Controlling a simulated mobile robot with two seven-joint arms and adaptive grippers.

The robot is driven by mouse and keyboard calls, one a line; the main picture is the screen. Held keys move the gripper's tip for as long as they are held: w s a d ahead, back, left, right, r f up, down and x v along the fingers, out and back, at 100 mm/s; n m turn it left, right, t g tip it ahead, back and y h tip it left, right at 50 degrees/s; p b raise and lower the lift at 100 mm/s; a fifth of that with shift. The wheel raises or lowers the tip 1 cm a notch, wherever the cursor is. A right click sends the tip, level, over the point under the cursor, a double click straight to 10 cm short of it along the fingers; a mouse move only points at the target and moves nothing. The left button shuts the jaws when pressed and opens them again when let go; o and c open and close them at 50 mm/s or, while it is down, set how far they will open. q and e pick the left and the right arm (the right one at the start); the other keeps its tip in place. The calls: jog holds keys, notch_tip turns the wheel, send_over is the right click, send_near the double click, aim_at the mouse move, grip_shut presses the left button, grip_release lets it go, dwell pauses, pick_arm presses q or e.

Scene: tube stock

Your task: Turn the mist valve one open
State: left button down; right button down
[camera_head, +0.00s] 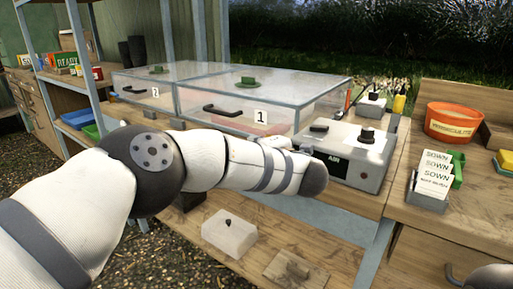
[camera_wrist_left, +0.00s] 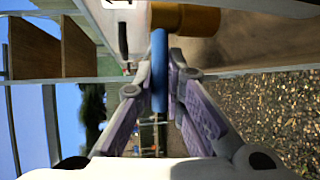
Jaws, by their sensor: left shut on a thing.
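In the left wrist view, a blue lever (camera_wrist_left: 159,45) stands beside a brass-coloured valve body (camera_wrist_left: 190,19) at the top. My left gripper (camera_wrist_left: 160,72) is shut on the blue lever, one finger on each side of it. The lever lies across the view from the brass body toward the palm, roughly at right angles to that body. In the head view my left arm reaches in from the left, and its wrist hides the fingers and the valve. My right gripper is not seen.
Clear propagation boxes marked 1 (camera_head: 285,88) and 2 (camera_head: 135,80) stand on the bench behind my arm. A grey AIR box (camera_head: 355,170) is right of my wrist. An orange tub (camera_head: 453,120) and SOWN cards (camera_head: 434,175) are further right. A lower shelf (camera_head: 215,270) holds a white block (camera_head: 229,235).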

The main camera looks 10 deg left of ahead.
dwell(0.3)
pick_arm(q)
jog(key=c, duration=1.7)
grip_release()
jog(key=shift+o, duration=0.2)
jog(key=v, duration=1.2)
